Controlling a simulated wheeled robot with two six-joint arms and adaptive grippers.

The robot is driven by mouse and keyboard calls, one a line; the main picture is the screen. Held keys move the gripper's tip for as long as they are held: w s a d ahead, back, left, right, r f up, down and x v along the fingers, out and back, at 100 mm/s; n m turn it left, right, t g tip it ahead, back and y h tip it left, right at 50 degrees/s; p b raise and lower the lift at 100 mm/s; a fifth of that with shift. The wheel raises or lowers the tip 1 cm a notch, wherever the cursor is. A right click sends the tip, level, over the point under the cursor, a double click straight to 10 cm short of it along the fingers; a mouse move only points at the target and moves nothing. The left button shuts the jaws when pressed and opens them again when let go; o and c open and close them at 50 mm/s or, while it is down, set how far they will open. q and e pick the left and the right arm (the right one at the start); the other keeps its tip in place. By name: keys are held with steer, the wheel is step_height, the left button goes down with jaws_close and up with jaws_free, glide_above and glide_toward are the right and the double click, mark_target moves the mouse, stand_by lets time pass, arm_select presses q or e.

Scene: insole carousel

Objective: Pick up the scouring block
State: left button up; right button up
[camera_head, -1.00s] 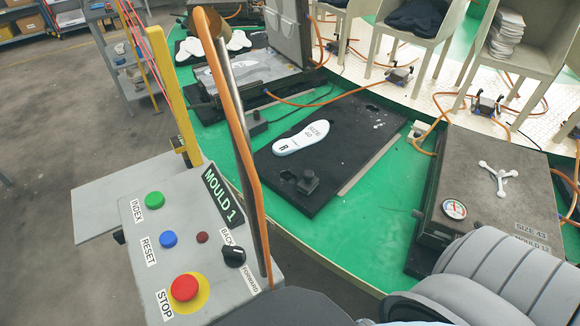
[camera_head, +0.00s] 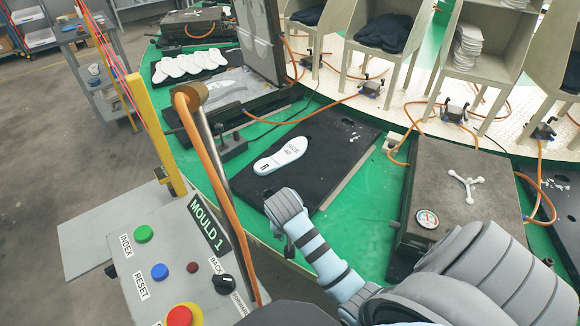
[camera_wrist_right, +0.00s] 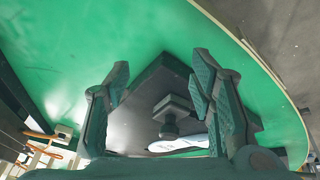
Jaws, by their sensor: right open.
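A small dark grey block (camera_wrist_right: 172,108) with a square top sits on the black mould plate, seen in the right wrist view. It may be the scouring block, but I cannot confirm this. My right gripper (camera_wrist_right: 162,75) is open and empty, with its fingers on either side of the block in that view and apart from it. In the head view my right arm covers the block's place at the plate's near corner. My left gripper is not in view.
A white insole (camera_head: 283,156) marked R and SIZE 40 lies on the black plate (camera_head: 345,140). A control panel (camera_head: 200,265) and upright post stand to the left. A closed grey mould (camera_head: 455,185) with a gauge is to the right. Green carousel floor lies between.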

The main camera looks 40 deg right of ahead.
steer(key=w+d+r+m+g+h, duration=0.1)
steer(key=w+d+r+m, duration=0.1)
steer(key=w+r+m, duration=0.75)
steer(key=shift+n, duration=0.65)
steer(key=b+x, duration=0.1)
steer(key=x, duration=0.4)
steer(key=d+b+x, duration=0.1)
steer(key=b+x, duration=0.1)
steer(key=x, duration=0.4)
steer(key=shift+w+d, duration=0.1)
steer(key=shift+w, duration=0.05)
steer(key=shift+r, duration=0.1)
jaws_close()
